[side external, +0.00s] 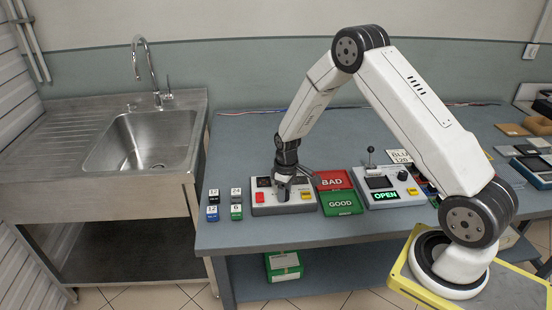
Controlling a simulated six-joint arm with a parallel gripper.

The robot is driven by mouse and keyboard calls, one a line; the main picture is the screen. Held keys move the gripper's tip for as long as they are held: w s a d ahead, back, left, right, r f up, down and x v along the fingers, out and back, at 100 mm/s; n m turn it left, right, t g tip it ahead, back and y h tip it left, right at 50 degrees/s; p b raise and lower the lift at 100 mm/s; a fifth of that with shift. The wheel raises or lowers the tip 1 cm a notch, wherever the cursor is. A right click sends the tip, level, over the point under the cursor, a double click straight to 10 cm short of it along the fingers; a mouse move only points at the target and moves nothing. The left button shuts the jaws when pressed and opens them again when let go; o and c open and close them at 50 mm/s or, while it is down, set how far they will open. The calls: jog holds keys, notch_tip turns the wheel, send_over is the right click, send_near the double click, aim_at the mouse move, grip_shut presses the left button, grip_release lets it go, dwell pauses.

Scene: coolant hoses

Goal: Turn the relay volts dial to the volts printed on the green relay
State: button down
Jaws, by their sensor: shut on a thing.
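The relay tester box (268,209), light grey with a small dark display, a red button (260,197) and a yellow button (306,195), sits near the table's front edge. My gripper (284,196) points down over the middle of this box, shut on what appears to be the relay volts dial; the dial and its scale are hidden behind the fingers. Several small relays stand left of the box. The green relay (237,216) is at the front right of them, and its white label seems to read 6. The others are a blue relay (212,217) and darker ones marked 12 and 24.
A red BAD tray (349,187) and a green GOOD tray (325,210) lie right of the tester. Beyond them is a grey box (378,201) with a lever, a black knob and a green OPEN display. A steel sink (104,182) stands left of the table.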

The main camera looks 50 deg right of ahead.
jog(key=shift+c, duration=1.1)
grip_release()
jog(key=shift+r, duration=0.15)
jog(key=shift+d+r, duration=0.2)
jog(key=shift+r, duration=3.55)
jog(key=shift+s+a+r, duration=0.25)
jog(key=shift+a+r, duration=0.15)
jog(key=s+a+r+m+t, duration=0.1)
jog(key=s+a+r, duration=0.3)
jog(key=s, duration=0.4)
jog(key=s+a+r+m+t, duration=0.1)
jog(key=s+a+r, duration=0.2)
jog(key=s+a, duration=0.3)
jog(key=shift+s+a+r+t+h, duration=0.3)
jog(key=shift+s+a+r+t, duration=0.1)
jog(key=shift+s, duration=0.55)
